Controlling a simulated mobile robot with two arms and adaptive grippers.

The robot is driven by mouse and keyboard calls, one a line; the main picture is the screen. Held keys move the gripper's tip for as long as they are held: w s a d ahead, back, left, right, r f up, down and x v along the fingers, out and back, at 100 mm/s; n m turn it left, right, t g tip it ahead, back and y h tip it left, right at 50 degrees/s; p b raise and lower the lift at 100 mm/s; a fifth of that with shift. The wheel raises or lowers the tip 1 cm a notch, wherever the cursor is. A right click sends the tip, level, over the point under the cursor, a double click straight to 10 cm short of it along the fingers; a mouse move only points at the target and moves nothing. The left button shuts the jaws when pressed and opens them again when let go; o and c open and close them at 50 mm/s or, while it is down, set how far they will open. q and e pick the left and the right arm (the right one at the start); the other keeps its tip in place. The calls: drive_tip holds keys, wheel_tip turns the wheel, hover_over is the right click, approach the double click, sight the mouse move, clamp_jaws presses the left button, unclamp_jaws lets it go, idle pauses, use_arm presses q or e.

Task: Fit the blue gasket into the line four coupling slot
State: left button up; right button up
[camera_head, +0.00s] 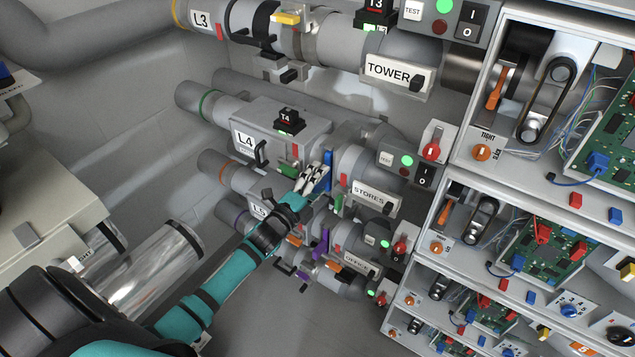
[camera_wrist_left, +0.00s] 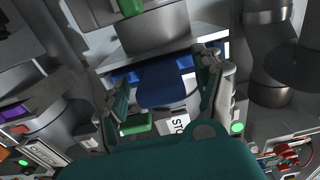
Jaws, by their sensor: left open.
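The line four unit, labelled L4 (camera_head: 246,139), runs across the middle of the head view and ends near the STORES plate (camera_head: 376,197). The blue gasket (camera_head: 328,158) shows as a thin upright edge at its coupling, beside the grey flange. In the left wrist view the blue gasket (camera_wrist_left: 165,86) has a broad tab that points toward me, and its wider part lies under a pale flange edge. How deep it sits in the slot is hidden. My left gripper (camera_head: 319,180) is at the coupling; in the wrist view its open fingers (camera_wrist_left: 165,95) stand on either side of the tab.
A green tab (camera_wrist_left: 134,124) is close to the left finger. The line three pipe with the TOWER plate (camera_head: 395,73) runs above, and the L5 pipe (camera_head: 259,210) below. Control shelves (camera_head: 470,178) stand close on the right. Open floor lies at lower middle.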

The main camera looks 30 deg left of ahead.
use_arm(q)
drive_tip(key=shift+s, duration=0.15)
drive_tip(key=s, duration=1.1)
drive_tip(key=shift+s+a, duration=0.4)
drive_tip(key=shift+a, duration=0.05)
